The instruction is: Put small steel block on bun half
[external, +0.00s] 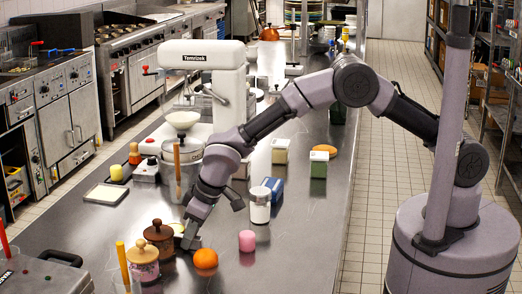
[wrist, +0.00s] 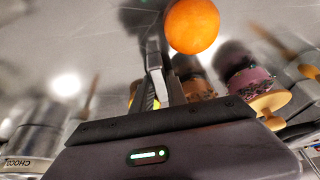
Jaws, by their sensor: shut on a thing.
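My gripper (external: 190,238) is low over the steel counter at the front, between a brown-lidded jar and an orange. In the wrist view my gripper's fingers (wrist: 154,62) are close together on a small grey piece, which looks like the small steel block but is mostly hidden.
The orange (external: 205,258) is right beside my gripper and also shows in the wrist view (wrist: 193,26). Jars (external: 159,236) stand to its left. A pink cylinder (external: 247,241), a white jar (external: 260,207) and a blue box (external: 273,189) stand to its right.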

